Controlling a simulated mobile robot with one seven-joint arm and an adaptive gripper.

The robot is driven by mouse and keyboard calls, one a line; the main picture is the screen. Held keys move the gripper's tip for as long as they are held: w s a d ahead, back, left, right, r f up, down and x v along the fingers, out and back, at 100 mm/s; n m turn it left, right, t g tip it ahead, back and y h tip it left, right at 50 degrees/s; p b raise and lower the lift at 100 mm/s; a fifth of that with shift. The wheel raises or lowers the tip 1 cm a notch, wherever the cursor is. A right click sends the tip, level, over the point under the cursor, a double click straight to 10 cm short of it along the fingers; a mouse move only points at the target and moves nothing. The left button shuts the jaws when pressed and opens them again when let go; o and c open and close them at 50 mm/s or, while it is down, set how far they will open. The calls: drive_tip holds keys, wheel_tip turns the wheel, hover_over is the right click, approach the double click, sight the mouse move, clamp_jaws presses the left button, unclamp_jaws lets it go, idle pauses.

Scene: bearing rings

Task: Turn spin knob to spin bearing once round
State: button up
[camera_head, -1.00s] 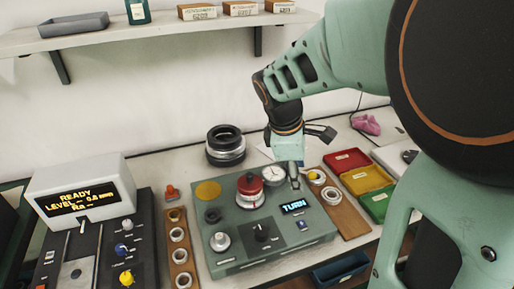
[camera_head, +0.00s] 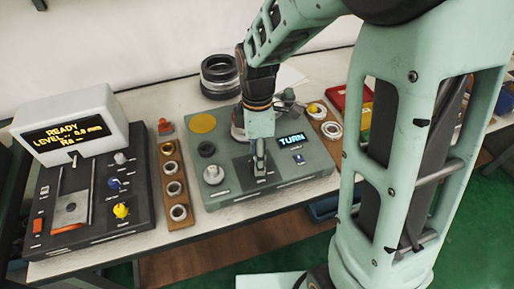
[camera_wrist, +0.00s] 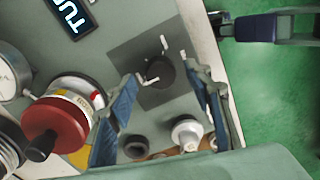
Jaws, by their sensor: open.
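The black spin knob (camera_wrist: 158,72) sits on a dark square plate with white tick marks on the grey-green panel (camera_head: 222,190). In the wrist view my gripper (camera_wrist: 162,78) is open, with its two blue-padded fingers on either side of the knob; I cannot tell whether they touch it. In the head view my gripper (camera_head: 259,170) points down over the plate and hides the knob. The red-capped spindle (camera_wrist: 55,128) with a pale ring under the cap is left of the fingers in the wrist view. My gripper mostly hides it in the head view. The display (camera_head: 291,138) reads TURN.
A white dial gauge (camera_wrist: 8,82) is beside the spindle. Ring trays (camera_head: 172,168) flank the panel. A tester reading READY (camera_head: 66,128) stands left.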

drive_tip(key=shift+f, duration=1)
drive_tip(key=shift+c, duration=0.3)
drive_tip(key=c, duration=1.1)
